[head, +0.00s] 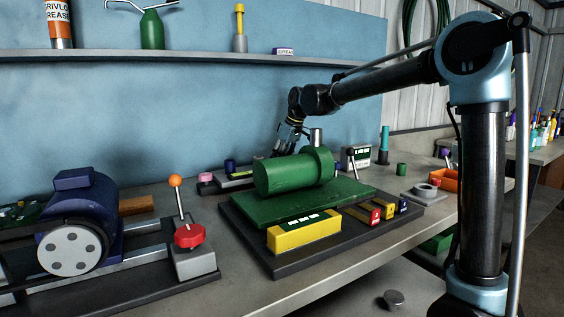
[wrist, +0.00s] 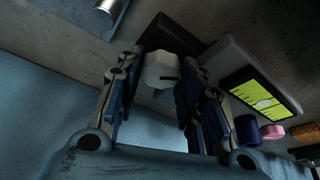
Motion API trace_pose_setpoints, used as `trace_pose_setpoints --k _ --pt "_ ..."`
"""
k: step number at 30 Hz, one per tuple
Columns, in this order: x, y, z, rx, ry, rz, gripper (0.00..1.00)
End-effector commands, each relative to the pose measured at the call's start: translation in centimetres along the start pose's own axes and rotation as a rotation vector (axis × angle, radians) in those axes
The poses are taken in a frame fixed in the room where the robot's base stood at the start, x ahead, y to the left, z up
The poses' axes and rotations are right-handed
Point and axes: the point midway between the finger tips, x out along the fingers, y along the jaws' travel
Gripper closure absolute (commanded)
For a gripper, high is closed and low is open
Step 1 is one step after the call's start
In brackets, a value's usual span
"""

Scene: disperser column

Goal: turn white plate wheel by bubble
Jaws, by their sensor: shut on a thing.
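The white plate wheel (wrist: 162,72) shows in the wrist view between the two fingers of my gripper (wrist: 164,66), which are shut on it. A short dark mark is on the wheel. Beside it on the right is a grey housing with a yellow-green bubble vial (wrist: 250,92). A pale oval bubble (wrist: 264,103) lies near the middle of the vial, among dark marks. In the head view my gripper (head: 284,142) reaches down behind the green cylinder (head: 295,172), which hides the wheel there.
The green cylinder stands on a green block over a black base, with a yellow box (head: 303,233) in front. A blue motor (head: 75,222) and a red knob (head: 190,236) stand at left. In the wrist view, blue (wrist: 247,130) and pink (wrist: 273,132) caps sit near the vial.

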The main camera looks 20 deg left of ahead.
Motion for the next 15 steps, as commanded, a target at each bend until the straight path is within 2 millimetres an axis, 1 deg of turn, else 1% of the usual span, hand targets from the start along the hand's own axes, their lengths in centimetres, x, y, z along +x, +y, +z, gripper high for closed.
trace_pose_setpoints --k 6,15 --pt "-0.05 0.23 -0.18 0.044 0.004 0.022 0.89" --pt "-0.04 0.28 -0.18 0.051 0.004 0.026 0.89"
